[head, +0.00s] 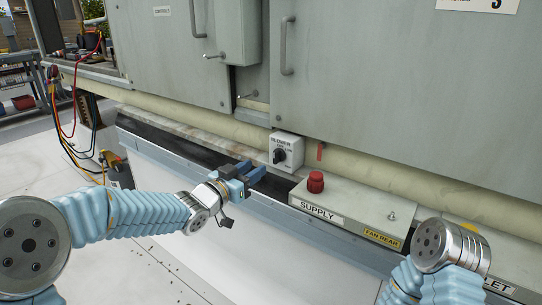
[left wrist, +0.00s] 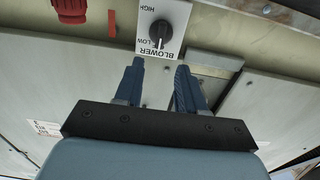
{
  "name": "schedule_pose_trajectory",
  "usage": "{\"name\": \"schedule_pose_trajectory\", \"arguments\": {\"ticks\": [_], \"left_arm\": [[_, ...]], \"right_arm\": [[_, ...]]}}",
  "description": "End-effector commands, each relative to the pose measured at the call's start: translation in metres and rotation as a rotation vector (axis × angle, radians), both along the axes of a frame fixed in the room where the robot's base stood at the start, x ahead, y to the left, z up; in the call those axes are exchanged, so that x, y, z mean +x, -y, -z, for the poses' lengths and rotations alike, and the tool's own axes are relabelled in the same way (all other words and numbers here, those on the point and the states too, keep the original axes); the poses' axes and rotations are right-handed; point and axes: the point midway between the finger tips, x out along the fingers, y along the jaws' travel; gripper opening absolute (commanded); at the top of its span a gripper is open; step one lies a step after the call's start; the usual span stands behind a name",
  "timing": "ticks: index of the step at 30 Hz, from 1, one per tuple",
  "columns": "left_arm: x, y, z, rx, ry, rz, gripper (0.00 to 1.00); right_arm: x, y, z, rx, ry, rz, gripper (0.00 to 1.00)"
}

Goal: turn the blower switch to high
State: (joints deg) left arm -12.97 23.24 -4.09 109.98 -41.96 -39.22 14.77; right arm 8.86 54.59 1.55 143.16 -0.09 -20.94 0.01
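In the left wrist view the knob (left wrist: 161,31) appears with upside-down HIGH and LOW marks. Its setting is too small to tell surely. My left gripper (head: 256,174) is in front of and just left of the switch in the head view. In the left wrist view its two blue fingers (left wrist: 160,66) are apart, with nothing between them, and the knob shows beyond the tips. My right gripper is out of sight.
A red knob (head: 315,182) on the SUPPLY box (head: 350,205) stands right of the switch. A beige pipe (head: 350,160) runs behind. Cabinet handles (head: 287,45) stick out above. Cables (head: 75,120) hang at left. My right arm is at lower right.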

Motion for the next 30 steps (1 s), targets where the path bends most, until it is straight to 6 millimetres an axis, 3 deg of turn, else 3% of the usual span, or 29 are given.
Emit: {"name": "schedule_pose_trajectory", "arguments": {"ticks": [6, 12, 24, 30], "left_arm": [[0.041, 0.031, -0.001, 0.001, -0.002, 0.001, 0.39], [0.065, 0.047, 0.0, 0.0, -0.002, 0.0, 0.39], [0.073, 0.052, 0.001, 0.001, -0.003, -0.001, 0.39], [0.072, 0.052, 0.001, 0.001, -0.003, -0.001, 0.1]], "right_arm": [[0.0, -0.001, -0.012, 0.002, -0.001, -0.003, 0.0], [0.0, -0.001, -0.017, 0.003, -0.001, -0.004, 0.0], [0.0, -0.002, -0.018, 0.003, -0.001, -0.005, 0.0], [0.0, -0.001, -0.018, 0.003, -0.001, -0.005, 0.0]]}}
